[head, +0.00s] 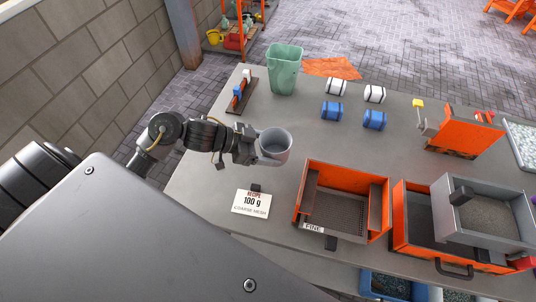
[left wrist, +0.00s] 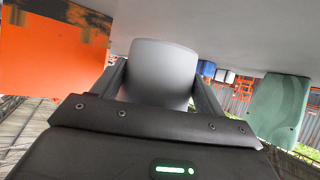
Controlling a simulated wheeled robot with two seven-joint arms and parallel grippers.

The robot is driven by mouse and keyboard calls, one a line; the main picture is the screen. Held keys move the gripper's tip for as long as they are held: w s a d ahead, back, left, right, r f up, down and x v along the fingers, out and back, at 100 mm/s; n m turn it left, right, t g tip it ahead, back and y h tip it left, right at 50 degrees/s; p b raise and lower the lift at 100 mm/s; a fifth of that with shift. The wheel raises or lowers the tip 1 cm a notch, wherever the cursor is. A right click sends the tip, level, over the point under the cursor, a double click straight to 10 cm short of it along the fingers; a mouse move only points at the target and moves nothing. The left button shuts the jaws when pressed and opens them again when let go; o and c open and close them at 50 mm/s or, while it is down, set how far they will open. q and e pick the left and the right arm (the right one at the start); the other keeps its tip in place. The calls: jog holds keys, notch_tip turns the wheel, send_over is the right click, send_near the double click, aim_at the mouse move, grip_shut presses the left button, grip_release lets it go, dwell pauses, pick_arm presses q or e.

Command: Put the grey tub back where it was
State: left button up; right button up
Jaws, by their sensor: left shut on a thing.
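The grey tub (head: 274,142) is a small open-topped round cup in the head view, near the left part of the table. My left gripper (head: 258,158) is shut on it, with the fingers on either side of its wall. In the left wrist view the tub (left wrist: 160,70) sits between the two fingers of the left gripper (left wrist: 160,88). The tub looks upright and empty in the head view. I cannot tell whether its base touches the table. My right gripper is not in view.
A recipe card (head: 252,202) stands in front of the tub. An orange tray marked FINE (head: 338,164) lies to the right, beside another orange tray (head: 400,222) with a grey box (head: 445,190). A green bin (head: 285,68), white rolls and blue rolls (head: 332,111) stand farther back.

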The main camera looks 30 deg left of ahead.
pick_arm(q)
notch_tip(320, 180, down, 3)
jog(key=shift+w+a+f, duration=0.1)
jog(key=shift+w, duration=0.05)
jog(key=shift+f, duration=0.2)
jog(key=shift+f, duration=0.15)
jog(key=o, duration=1)
